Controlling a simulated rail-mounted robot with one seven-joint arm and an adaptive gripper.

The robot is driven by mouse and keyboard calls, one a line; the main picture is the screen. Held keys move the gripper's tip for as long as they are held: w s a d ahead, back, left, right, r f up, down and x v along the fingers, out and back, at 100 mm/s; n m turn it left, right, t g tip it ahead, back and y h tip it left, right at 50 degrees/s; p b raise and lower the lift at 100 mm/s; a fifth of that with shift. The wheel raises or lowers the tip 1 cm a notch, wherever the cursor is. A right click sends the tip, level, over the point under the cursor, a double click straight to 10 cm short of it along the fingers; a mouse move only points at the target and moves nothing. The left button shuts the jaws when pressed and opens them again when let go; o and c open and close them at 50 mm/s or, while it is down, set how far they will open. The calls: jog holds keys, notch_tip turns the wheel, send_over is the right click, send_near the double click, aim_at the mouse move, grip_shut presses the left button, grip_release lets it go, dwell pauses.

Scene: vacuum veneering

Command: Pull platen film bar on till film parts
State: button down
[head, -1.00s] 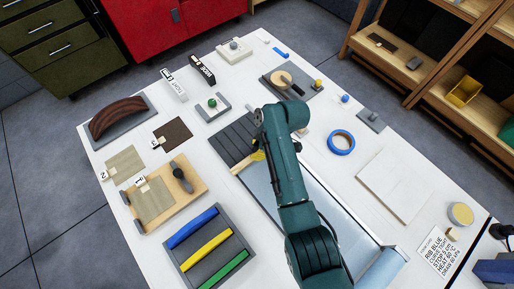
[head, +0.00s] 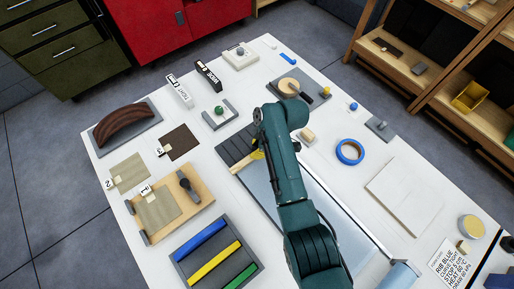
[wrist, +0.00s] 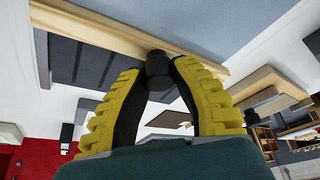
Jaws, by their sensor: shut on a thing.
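The film bar (wrist: 110,30) is a pale wooden strip with a dark round knob (wrist: 158,62) in the wrist view. My gripper (wrist: 158,72) has yellow ribbed fingers with dark pads, shut on the knob from both sides. In the head view, the gripper (head: 258,155) is mostly hidden by my green arm. The bar (head: 241,166) lies across the dark grooved platen (head: 232,146). Pale blue-grey film (head: 332,212) stretches from the bar toward the roll (head: 402,274) at the near right. The film looks unbroken where visible; my arm hides part of it.
A wooden block (head: 308,135) and blue tape ring (head: 349,151) lie right of my arm. A tray of coloured bars (head: 214,256) is at the near left.

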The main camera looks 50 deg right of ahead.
jog(key=c, duration=0.8)
grip_release()
jog(key=shift+s+a+f, duration=0.1)
jog(key=v, duration=1.2)
